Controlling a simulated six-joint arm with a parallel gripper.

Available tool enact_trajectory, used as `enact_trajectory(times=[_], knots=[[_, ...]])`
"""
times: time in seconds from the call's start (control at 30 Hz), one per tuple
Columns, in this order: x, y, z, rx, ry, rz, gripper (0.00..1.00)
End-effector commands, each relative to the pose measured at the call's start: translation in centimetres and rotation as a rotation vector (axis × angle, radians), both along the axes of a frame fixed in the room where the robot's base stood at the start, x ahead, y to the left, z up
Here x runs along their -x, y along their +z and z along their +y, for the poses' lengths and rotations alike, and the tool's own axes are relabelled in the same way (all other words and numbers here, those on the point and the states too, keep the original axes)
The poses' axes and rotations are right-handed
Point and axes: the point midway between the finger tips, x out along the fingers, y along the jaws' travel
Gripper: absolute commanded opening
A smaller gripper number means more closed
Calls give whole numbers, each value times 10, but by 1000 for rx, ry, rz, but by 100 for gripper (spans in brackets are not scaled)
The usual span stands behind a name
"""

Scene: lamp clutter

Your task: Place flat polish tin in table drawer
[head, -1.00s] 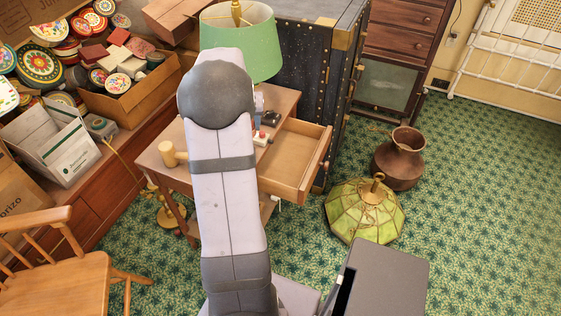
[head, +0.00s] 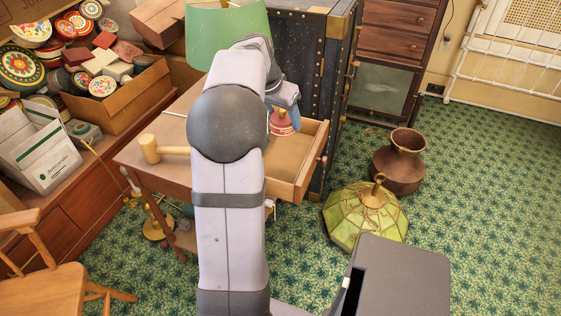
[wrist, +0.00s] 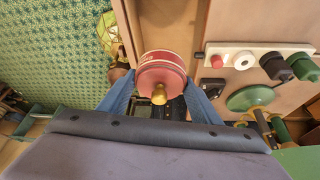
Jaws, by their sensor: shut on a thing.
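A round red tin (wrist: 160,75) with a pale band is between the blue fingers of my gripper (wrist: 161,92) in the wrist view. A small brass-coloured knob shows at its near face. In the head view the red tin (head: 284,123) and my gripper (head: 285,108) are over the open table drawer (head: 312,160). The drawer is pulled out toward the right, and its visible floor is bare. I cannot tell how high the tin is above that floor. My arm hides the drawer's left part.
A wooden mallet (head: 165,150) lies on the table's left end. A white strip with knobs (wrist: 245,60) is beside the tin in the wrist view. A green lampshade (head: 226,35) stands behind my arm. A glass shade (head: 365,215) and brown vase (head: 399,160) stand on the carpet.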

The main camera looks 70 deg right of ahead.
Motion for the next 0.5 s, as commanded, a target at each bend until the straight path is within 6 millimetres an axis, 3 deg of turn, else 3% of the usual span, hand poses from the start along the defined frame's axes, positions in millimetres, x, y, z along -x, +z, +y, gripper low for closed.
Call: enact_trajectory(times=[0.17, 0.5], knots=[[0, -19, 0, -2, 2, 2, 27], [0, -93, 1, -3, 4, 3, 27]])
